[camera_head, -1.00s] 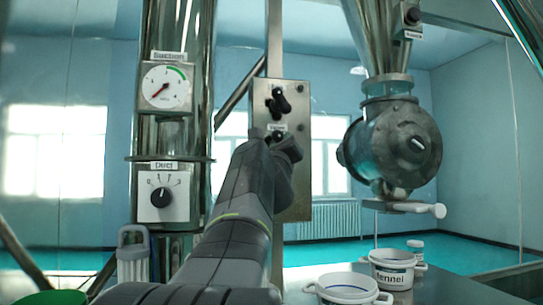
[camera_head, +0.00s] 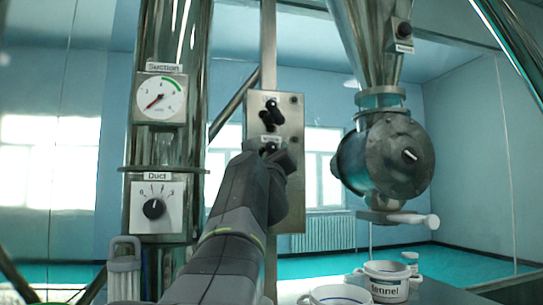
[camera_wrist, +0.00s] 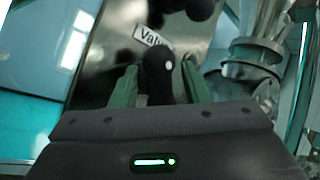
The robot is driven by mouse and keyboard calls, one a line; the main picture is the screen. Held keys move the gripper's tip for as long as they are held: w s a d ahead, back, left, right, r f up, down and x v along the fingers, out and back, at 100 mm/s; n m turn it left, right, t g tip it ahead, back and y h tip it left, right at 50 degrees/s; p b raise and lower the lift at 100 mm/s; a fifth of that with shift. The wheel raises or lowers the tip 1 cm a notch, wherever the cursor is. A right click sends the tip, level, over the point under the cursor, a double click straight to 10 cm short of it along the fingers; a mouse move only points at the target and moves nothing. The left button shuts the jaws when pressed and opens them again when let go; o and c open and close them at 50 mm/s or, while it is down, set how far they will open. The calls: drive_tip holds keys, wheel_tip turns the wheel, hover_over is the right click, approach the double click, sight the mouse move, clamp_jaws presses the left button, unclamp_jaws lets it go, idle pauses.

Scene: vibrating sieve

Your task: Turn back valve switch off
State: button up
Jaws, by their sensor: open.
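The valve switch is a black knob with a white dot (camera_wrist: 158,76) below a "Valve" label (camera_wrist: 152,34) on a metal panel. In the head view the panel (camera_head: 289,205) stands at the middle, and the switch shows only in part (camera_head: 271,147) above my gripper. My gripper (camera_wrist: 161,72) is open, with one green finger on each side of the switch. Whether the fingers touch it, I cannot tell. In the head view my wrist hides the fingers. Another black switch (camera_head: 271,110) sits higher on the panel.
A steel column at the left carries a suction gauge (camera_head: 160,98) and a duct dial (camera_head: 155,208). A round valve housing (camera_head: 400,155) with a white handle (camera_head: 413,220) hangs at the right. White tubs (camera_head: 388,283) stand on the table below it.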

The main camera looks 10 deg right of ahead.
drive_tip(key=b+v, duration=0.4)
drive_tip(key=v, duration=0.9)
drive_tip(key=shift+s+f+b, duration=0.3)
drive_tip(key=shift+s, duration=0.05)
drive_tip(key=p+x, duration=0.4)
drive_tip(key=x, duration=1)
drive_tip(key=shift+a+r+p, duration=0.1)
drive_tip(key=shift+p, duration=0.3)
